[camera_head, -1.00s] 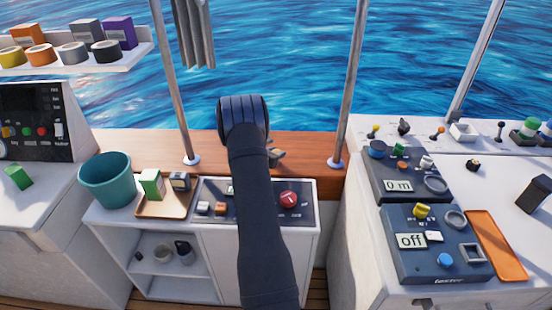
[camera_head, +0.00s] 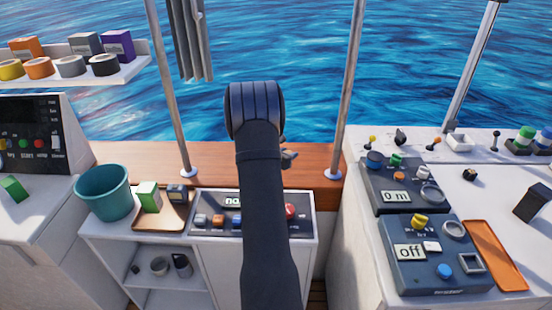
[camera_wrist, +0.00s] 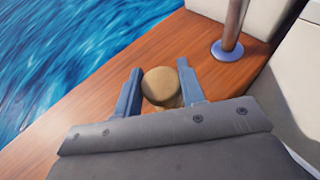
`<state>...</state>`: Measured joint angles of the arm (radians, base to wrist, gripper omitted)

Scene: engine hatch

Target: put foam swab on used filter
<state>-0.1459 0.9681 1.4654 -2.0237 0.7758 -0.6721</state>
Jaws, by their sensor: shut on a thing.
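My gripper (camera_wrist: 160,72) shows in the wrist view with its two blue-grey fingers on either side of a tan, rounded-top piece, which looks like the foam swab (camera_wrist: 160,86). The gripper is shut on it, above the wooden ledge (camera_wrist: 100,133). In the head view my dark arm hides most of the gripper; only a small grey part (camera_head: 289,155) shows at its right, over the ledge. The swab is hidden there. I cannot pick out the used filter with certainty in either view.
A teal bucket (camera_head: 104,194) and a tan tray (camera_head: 165,222) with a green-and-white box (camera_head: 148,197) stand left of a control panel (camera_head: 211,230). Metal posts (camera_head: 345,95) rise from the ledge. An orange tray (camera_head: 494,254) lies at right.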

